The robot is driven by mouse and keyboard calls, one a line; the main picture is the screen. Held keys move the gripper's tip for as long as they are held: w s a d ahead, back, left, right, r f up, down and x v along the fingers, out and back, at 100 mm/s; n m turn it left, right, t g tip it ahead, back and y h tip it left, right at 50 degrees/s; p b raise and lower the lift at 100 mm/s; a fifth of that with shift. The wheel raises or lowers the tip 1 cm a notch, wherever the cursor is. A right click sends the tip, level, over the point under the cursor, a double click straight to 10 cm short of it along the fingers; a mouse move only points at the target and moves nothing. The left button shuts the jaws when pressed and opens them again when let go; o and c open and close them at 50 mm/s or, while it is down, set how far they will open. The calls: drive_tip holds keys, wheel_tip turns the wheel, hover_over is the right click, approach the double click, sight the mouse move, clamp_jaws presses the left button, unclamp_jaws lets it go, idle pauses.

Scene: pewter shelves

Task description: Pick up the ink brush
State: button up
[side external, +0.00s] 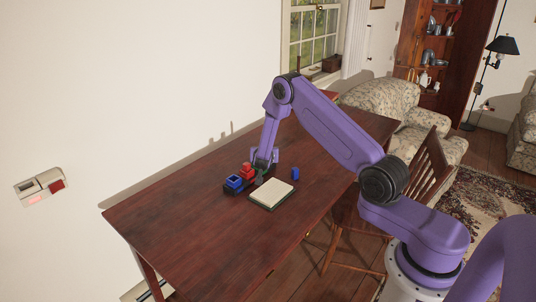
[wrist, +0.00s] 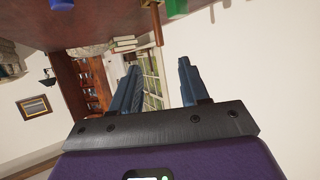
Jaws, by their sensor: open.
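A thin brown upright stick (wrist: 157,30), which looks like the ink brush, shows at the top of the wrist view, where the table appears upside down. It lies just beyond the fingertips, in line with the gap between them, and does not look touched. In the side view I cannot make the brush out clearly. My gripper (side external: 264,168) is low over the table beside the red and blue items. In the wrist view its two dark fingers (wrist: 160,65) are apart with nothing between them.
A blue block-like item (side external: 234,182) and a red one (side external: 247,170) stand left of my gripper. A pale pad (side external: 271,194) lies in front, with a small blue item (side external: 295,173) to the right. A green object (wrist: 176,8) is close to the stick. The table's (side external: 185,235) near-left part is clear.

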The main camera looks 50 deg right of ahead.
drive_tip(key=x, duration=0.8)
drive_tip(key=shift+w+d+f, duration=0.15)
drive_tip(key=shift+d, duration=0.1)
drive_tip(key=shift+w+d+f, duration=0.1)
drive_tip(key=shift+w+d, duration=0.3)
drive_tip(key=shift+d, duration=0.3)
drive_tip(key=shift+w+d+f, duration=0.1)
drive_tip(key=shift+w+d, duration=0.25)
drive_tip(key=shift+d, duration=0.3)
drive_tip(key=shift+x, duration=1.15)
clamp_jaws()
